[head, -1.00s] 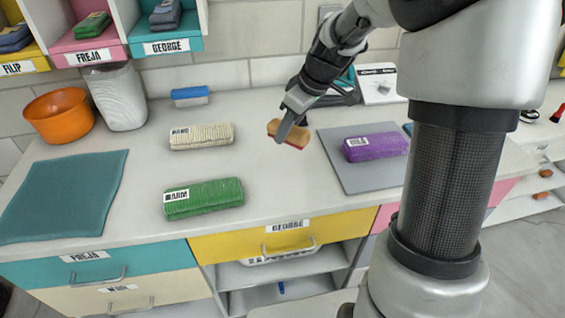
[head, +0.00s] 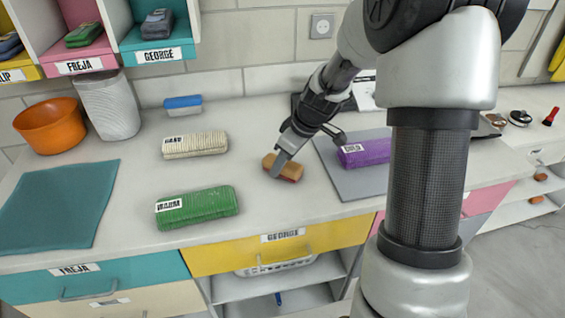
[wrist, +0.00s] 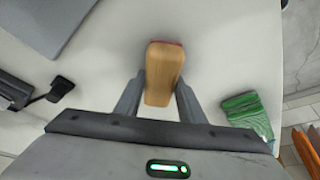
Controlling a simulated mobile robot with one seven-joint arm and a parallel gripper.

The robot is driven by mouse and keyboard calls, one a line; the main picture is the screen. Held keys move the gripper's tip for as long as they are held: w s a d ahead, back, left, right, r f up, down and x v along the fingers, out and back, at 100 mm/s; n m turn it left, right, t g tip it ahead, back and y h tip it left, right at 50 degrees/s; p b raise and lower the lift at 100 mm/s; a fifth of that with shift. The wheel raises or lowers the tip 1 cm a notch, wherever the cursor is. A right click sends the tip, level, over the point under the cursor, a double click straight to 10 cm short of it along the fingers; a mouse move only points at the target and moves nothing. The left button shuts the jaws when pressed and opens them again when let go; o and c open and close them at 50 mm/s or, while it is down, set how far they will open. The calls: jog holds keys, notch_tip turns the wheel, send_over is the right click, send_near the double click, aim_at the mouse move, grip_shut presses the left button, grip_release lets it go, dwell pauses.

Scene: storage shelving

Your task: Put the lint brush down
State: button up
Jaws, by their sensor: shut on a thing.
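The lint brush (head: 284,167) has a tan wooden body with a thin red edge. It is at the middle of the white counter (head: 265,207), between the green case and the grey mat. My gripper (head: 280,164) is shut on it from above. In the wrist view the lint brush (wrist: 164,75) sticks out between the two fingers of my gripper (wrist: 157,95). It is low over the counter; I cannot tell whether it touches the surface.
A green case (head: 197,207) and a cream case (head: 195,144) lie to the left. A purple case (head: 364,153) lies on a grey mat (head: 350,182) to the right. A blue-topped brush (head: 183,102) is at the back. The counter just in front of the lint brush is clear.

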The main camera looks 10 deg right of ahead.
jog(key=o, duration=0.9)
jog(key=shift+f, duration=0.15)
jog(key=shift+s, duration=0.1)
jog(key=shift+a, duration=0.1)
jog(key=shift+r+p, duration=0.2)
jog(key=shift+p, duration=0.1)
jog(key=p+v, duration=0.1)
jog(key=v, duration=1)
jog(key=shift+d+r, duration=0.25)
jog(key=shift+r, duration=0.25)
